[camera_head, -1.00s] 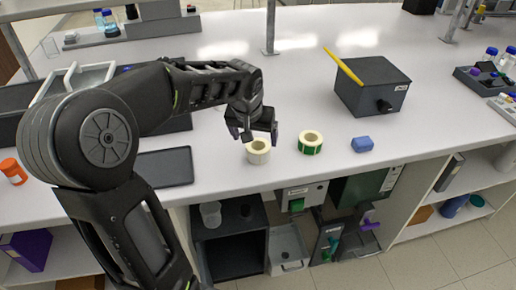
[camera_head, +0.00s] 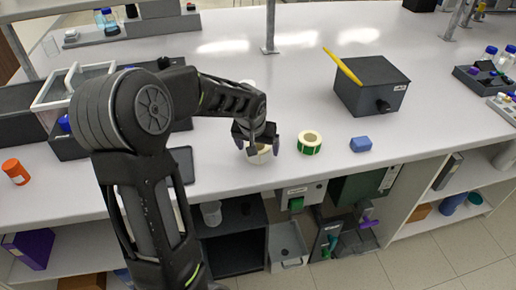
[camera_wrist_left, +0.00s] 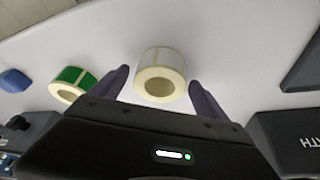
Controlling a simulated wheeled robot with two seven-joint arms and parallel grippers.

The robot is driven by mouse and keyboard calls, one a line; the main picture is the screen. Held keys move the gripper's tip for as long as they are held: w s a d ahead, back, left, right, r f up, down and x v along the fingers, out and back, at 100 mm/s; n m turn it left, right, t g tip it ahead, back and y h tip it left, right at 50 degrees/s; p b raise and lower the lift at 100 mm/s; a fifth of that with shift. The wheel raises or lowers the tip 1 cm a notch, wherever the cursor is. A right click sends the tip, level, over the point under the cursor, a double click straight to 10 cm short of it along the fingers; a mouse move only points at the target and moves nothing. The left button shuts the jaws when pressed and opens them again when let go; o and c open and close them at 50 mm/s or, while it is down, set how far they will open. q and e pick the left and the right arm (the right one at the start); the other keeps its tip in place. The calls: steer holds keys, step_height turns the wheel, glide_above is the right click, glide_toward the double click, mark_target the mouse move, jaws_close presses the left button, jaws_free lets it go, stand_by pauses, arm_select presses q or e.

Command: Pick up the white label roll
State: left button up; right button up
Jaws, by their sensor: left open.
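The white label roll (camera_head: 260,156) sits on the bench near its front edge, partly hidden behind my left gripper in the head view. In the left wrist view the white label roll (camera_wrist_left: 161,76) lies between the two finger tips, with a gap visible on each side. My left gripper (camera_head: 257,147) is open, with its fingers reaching down around the roll; it also shows in the left wrist view (camera_wrist_left: 160,88). My right gripper is not in view.
A green label roll (camera_head: 310,142) stands just right of the white one. A blue block (camera_head: 361,144) and a dark grey box (camera_head: 371,86) with a yellow stick (camera_head: 344,67) lie further right. A dark tray (camera_head: 183,163) is to the left.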

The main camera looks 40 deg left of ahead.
arm_select(q)
steer(key=shift+w+a+f, duration=0.1)
steer(key=shift+w+f, duration=0.05)
steer(key=shift+f, duration=0.25)
steer(key=shift+c, duration=0.6)
steer(key=c, duration=1.4)
steer(key=shift+r, duration=0.15)
step_height(320, 180, up, 10)
steer(key=b, duration=0.1)
